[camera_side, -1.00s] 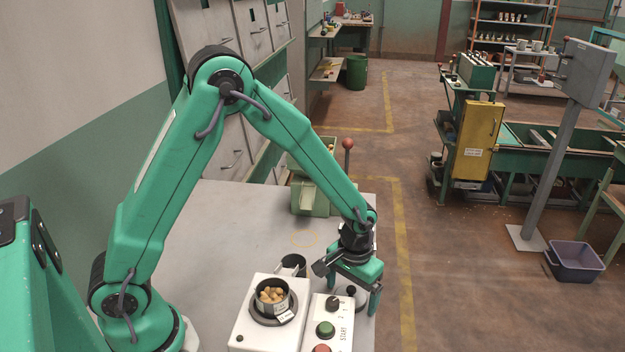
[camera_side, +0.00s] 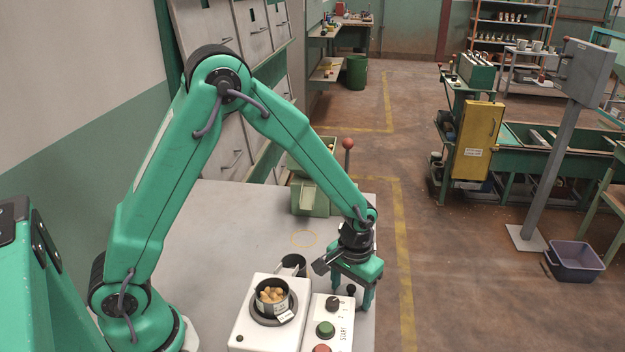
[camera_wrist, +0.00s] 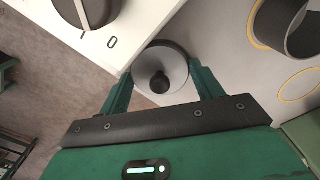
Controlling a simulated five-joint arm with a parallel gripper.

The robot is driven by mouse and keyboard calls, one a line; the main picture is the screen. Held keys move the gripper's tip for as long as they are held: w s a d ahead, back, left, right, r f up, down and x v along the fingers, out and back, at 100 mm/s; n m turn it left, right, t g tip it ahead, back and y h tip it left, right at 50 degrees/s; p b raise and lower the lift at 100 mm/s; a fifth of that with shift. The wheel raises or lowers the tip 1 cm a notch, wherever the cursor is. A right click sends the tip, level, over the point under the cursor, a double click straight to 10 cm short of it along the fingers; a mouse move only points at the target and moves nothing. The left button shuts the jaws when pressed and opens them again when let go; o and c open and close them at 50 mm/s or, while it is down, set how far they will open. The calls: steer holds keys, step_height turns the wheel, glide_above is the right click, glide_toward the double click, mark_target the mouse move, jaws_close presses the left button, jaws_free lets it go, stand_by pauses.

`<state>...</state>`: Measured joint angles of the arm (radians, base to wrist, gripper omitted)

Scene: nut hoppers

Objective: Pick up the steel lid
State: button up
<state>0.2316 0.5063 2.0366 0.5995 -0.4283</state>
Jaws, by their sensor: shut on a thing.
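The steel lid (camera_wrist: 178,65) is a round grey disc with a black knob, seen from above in the wrist view. My gripper (camera_wrist: 158,80) has its two green fingers on either side of the lid, shut on it. In the side view my gripper (camera_side: 358,298) points down beside the control box, at the right edge of the table. There only the lid's black knob (camera_side: 351,289) shows between the fingers; the disc is mostly hidden behind the control box.
A pot of nuts (camera_side: 272,297) stands on a white machine, left of the control box (camera_side: 325,325) with its knob and buttons. A dark cup (camera_side: 293,265) stands behind it. A green hopper (camera_side: 310,195) is at the table's back. The table's left middle is clear.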

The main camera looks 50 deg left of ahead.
mark_target(352, 286)
step_height(352, 286, up, 9)
steer(key=shift+r, duration=0.35)
stand_by(0.7)
steer(key=shift+s+r, duration=0.3)
steer(key=s+r, duration=0.5)
steer(key=s, duration=0.3)
steer(key=s+a+r, duration=0.1)
steer(key=s+r, duration=0.3)
steer(key=s, duration=0.5)
steer(key=shift+s+r, duration=0.15)
steer(key=shift+r, duration=0.25)
steer(key=shift+f, duration=0.15)
steer(key=shift+f, duration=2.65)
